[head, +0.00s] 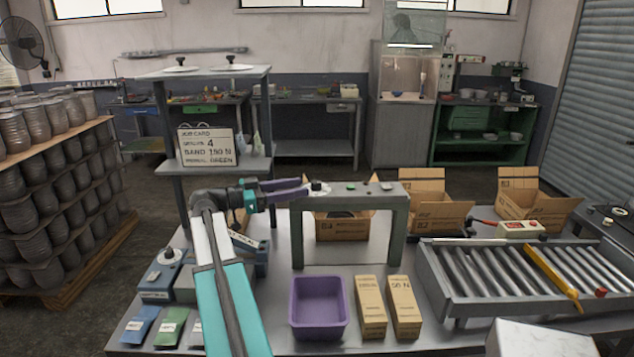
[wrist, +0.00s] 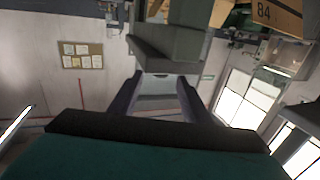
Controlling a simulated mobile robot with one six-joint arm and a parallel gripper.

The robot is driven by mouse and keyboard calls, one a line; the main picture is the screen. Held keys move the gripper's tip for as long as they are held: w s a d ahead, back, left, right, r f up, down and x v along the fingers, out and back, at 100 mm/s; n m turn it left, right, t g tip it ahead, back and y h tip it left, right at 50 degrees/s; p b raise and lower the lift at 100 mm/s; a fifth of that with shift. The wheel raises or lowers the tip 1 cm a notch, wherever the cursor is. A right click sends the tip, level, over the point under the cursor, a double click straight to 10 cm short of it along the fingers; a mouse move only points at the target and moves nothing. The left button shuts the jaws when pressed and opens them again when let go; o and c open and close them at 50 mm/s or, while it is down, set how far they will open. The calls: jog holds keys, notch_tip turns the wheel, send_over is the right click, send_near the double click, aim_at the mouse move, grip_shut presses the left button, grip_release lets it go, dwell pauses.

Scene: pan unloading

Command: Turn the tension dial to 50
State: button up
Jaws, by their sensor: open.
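A grey arch (head: 397,225) stands on the table. On its top left end is a small black knob on a white plate (head: 318,188). A grey box at the left holds another round dial with a dark knob (head: 170,254). Scale marks on both are too small to read, so I cannot tell which is the tension dial. My gripper (head: 307,189) points right, its purple fingers apart, right at the arch's left end by the black knob. In the wrist view the open fingers (wrist: 159,82) have a grey block (wrist: 165,50) just beyond them; no knob is visible there.
A purple bin (head: 318,335) and two tan cartons (head: 371,310) stand in front of the arch. A roller conveyor (head: 450,297) is at the right. Open boxes (head: 440,215) stand behind.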

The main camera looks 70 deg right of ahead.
aim_at(317, 181)
jog(key=shift+p+x, duration=1.05)
jog(key=shift+x, duration=2.45)
jog(key=shift+w, duration=0.1)
jog(key=c, duration=1)
jog(key=shift+a, duration=0.25)
jog(key=shift+c, duration=0.2)
jog(key=shift+d+f, duration=0.1)
jog(key=shift+d, duration=0.05)
